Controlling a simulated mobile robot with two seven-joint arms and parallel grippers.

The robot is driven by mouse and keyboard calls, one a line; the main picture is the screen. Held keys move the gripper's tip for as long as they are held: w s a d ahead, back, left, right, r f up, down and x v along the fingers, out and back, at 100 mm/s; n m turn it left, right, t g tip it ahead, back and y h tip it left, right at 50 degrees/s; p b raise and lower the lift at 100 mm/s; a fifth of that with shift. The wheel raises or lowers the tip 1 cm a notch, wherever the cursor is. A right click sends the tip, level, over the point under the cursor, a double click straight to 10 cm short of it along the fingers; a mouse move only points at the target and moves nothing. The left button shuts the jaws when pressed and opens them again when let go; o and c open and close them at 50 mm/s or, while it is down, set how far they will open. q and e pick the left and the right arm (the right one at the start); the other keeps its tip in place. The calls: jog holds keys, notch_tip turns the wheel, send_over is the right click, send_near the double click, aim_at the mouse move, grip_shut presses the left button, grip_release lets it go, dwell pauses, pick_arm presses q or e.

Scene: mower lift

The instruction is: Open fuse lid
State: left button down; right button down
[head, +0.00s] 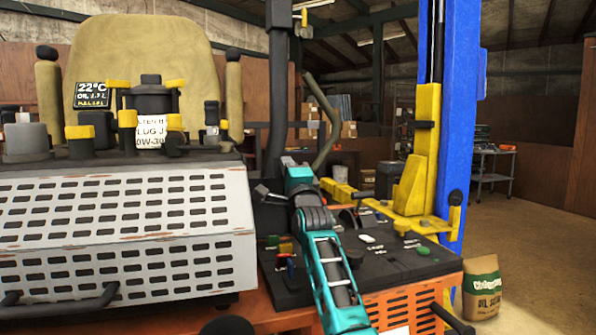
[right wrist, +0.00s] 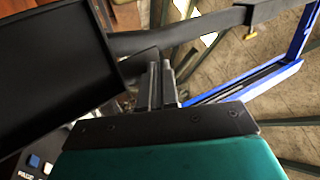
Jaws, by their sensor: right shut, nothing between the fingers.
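My right arm reaches up from the bottom in the head view, and my right gripper (head: 288,161) is over the back of the black control panel (head: 390,243), right of the grey slotted hood. In the right wrist view my right gripper's fingers (right wrist: 161,84) are together with nothing between them. A flat black panel (right wrist: 48,58) fills the left of that view, beside the fingers and apart from them; I cannot tell whether it is the fuse lid. No fuse lid can be made out for certain in the head view, where my arm hides part of the panel. My left gripper is not seen.
The grey slotted hood (head: 120,225) and the tan seat (head: 145,60) are on the left. A blue lift post (head: 465,120) with a yellow bracket (head: 425,150) stands on the right. An oil sorbent bag (head: 482,287) is on the floor, which is open further right.

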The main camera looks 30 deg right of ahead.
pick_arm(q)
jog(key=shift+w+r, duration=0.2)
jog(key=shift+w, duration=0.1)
pick_arm(e)
jog(key=shift+w+d+f, duration=0.1)
jog(key=shift+w+d, duration=0.1)
jog(key=shift+w, duration=0.6)
jog(key=shift+w+d+f, duration=0.1)
jog(key=shift+w+d, duration=0.05)
jog(key=shift+w, duration=0.6)
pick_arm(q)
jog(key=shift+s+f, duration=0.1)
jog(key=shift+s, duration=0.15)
